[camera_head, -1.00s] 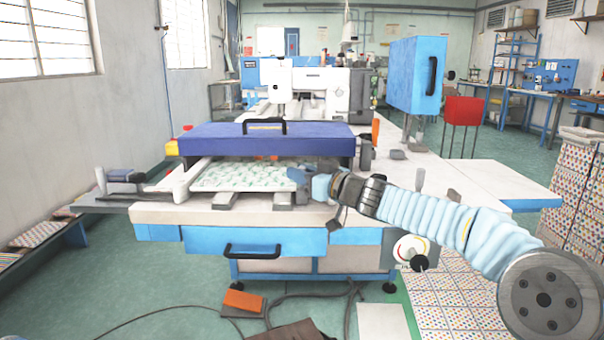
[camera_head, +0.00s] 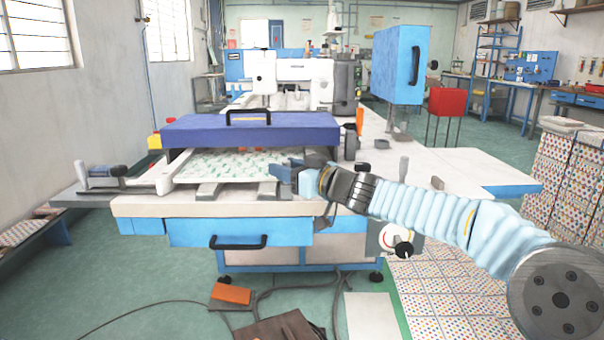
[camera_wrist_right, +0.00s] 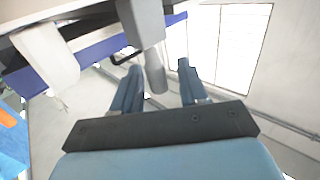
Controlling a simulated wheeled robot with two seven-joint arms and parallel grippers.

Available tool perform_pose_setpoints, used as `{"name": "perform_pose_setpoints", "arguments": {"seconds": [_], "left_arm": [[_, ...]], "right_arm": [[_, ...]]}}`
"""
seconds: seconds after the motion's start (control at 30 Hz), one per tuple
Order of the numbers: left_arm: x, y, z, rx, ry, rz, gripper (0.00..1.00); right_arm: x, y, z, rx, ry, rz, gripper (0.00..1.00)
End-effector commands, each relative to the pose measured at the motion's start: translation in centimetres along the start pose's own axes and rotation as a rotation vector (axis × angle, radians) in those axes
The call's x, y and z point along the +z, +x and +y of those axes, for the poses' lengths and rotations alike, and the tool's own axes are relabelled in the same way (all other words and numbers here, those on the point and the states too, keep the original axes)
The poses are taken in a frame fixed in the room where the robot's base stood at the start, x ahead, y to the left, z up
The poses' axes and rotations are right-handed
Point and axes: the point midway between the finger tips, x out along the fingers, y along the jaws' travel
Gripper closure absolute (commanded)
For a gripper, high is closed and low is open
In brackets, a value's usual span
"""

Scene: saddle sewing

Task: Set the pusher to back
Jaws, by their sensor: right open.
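The sewing machine table (camera_head: 460,165) carries a dark blue bar (camera_head: 215,134) with a black handle (camera_head: 248,117). A patterned white sheet (camera_head: 225,166) lies under and in front of the bar. I cannot tell for sure which part is the pusher. My right gripper (camera_head: 285,168) is at the sheet's right front corner, just in front of the bar's right end. In the right wrist view its two blue fingers (camera_wrist_right: 158,82) are apart. A grey post with a rounded end (camera_wrist_right: 155,72) shows between them; contact is unclear. My left gripper is not in view.
A blue drawer (camera_head: 240,231) with a black handle is below the table front. A dark lever (camera_head: 350,140) stands right of the bar. A blue box (camera_head: 397,65) rises at the back right. Cables and an orange block (camera_head: 231,293) lie on the floor.

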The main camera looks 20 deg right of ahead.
Motion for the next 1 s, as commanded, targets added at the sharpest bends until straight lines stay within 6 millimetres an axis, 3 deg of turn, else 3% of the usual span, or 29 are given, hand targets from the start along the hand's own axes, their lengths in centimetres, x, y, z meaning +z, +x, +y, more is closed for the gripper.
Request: {"name": "perform_pose_setpoints", "arguments": {"seconds": [0.5,0.7,1.0], "left_arm": [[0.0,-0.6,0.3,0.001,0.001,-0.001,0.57],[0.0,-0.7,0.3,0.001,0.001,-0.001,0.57],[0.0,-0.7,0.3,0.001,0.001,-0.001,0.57]], "right_arm": [[-0.1,-11.1,0.0,0.002,-0.001,0.001,0.57],[0.0,-13.1,0.0,0.001,0.000,0.000,0.57],[0.1,-13.3,0.0,0.000,0.000,0.000,0.57]]}}
